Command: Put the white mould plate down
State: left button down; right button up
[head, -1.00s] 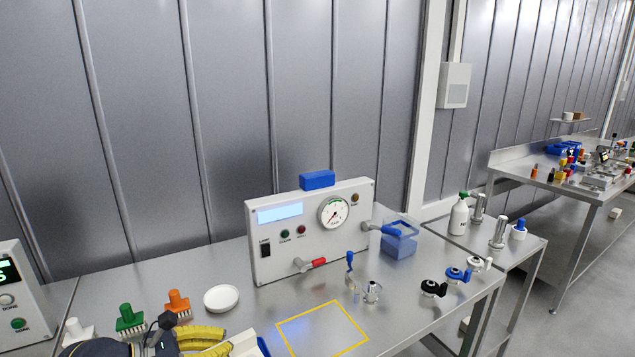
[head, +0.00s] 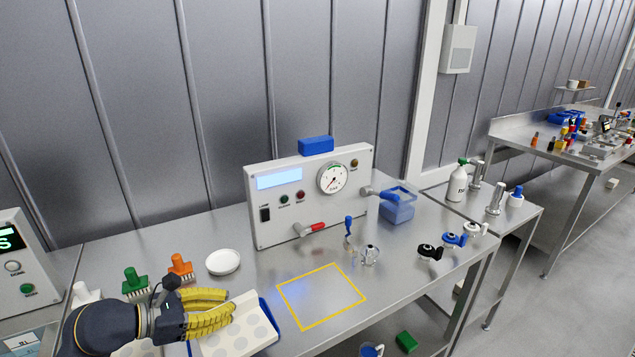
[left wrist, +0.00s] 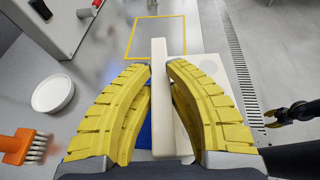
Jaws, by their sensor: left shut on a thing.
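The white mould plate (head: 240,334) has round marks on its face and shows at the bottom of the head view. A blue edge (head: 269,335) shows along its side; I cannot tell whether this is part of it or a thing below. My left gripper (head: 230,311) is shut on the plate's raised white edge. In the left wrist view this edge (left wrist: 160,75) stands between the two yellow fingers (left wrist: 158,75). The yellow outlined square (head: 322,296) is empty, to the right of the plate. A dark claw-like part (left wrist: 290,114), perhaps my right gripper, shows in the left wrist view.
A white dish (head: 222,262), an orange brush (head: 180,267) and a green brush (head: 134,281) stand behind my gripper. A control box (head: 310,198) with a red-tipped lever stands at the back. A small clear fitting (head: 369,255) stands beyond the square.

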pick_arm(q)
jog(key=shift+r, duration=0.1)
jog(key=shift+w+r, duration=0.2)
jog(key=shift+r, duration=0.1)
jog(key=w+d+r+m+g+h, duration=0.2)
jog(key=w+d+r, duration=1.4)
jog(key=w+d, duration=0.1)
jog(key=shift+n+t+y, duration=0.3)
jog(key=shift+n+y, duration=0.1)
jog(key=w+f, duration=0.1)
jog(key=f, duration=0.7)
jog(key=w+d+f, duration=0.1)
jog(key=f, duration=0.7)
jog(key=w+d+f, duration=0.1)
jog(key=f, duration=0.7)
jog(key=shift+f, duration=0.25)
jog(key=shift+f, duration=0.1)
